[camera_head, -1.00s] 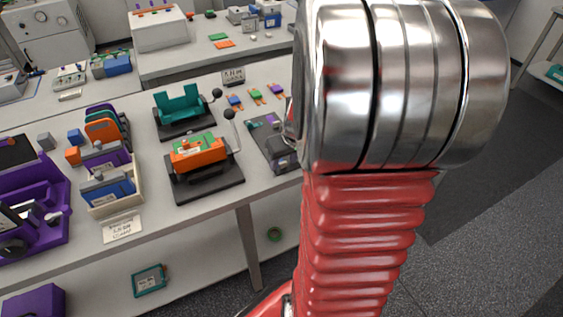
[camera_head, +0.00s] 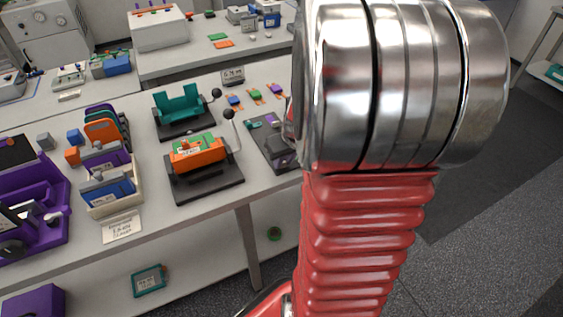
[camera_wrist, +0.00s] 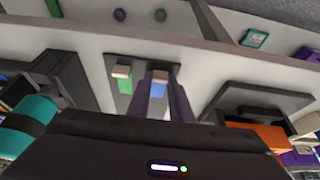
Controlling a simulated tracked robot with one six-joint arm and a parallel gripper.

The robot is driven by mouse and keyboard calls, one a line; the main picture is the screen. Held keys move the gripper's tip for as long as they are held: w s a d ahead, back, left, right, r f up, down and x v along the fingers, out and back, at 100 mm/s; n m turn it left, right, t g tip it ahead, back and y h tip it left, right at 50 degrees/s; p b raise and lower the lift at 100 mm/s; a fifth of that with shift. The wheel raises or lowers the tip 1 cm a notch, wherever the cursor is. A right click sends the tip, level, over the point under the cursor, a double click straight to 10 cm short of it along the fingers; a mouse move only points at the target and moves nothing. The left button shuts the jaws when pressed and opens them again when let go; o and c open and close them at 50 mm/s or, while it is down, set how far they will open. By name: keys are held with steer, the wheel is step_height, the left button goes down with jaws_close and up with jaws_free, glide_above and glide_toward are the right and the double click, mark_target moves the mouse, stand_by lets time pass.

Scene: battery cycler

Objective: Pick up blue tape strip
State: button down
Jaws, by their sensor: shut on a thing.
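In the wrist view a blue tape strip (camera_wrist: 159,78) with a beige end piece lies between the two fingertips of my gripper (camera_wrist: 159,88). The dark fingers are shut on it. A green strip (camera_wrist: 125,86) with a similar beige end is just to its left. Both are over a dark plate (camera_wrist: 118,62); I cannot tell whether the blue strip touches it. In the head view my arm covers the gripper, so the grip does not show there.
In the head view an orange fixture (camera_head: 199,157) and a teal fixture (camera_head: 181,103), both with black-knobbed levers, stand left of my arm. A dark base (camera_head: 265,142) is partly behind the arm. Small coloured clips (camera_head: 255,96) lie farther back.

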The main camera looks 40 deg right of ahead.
steer(key=shift+r, duration=0.1)
step_height(320, 180, up, 10)
stand_by(0.6)
steer(key=shift+a+f, duration=0.1)
steer(key=shift+f, duration=0.1)
stand_by(0.4)
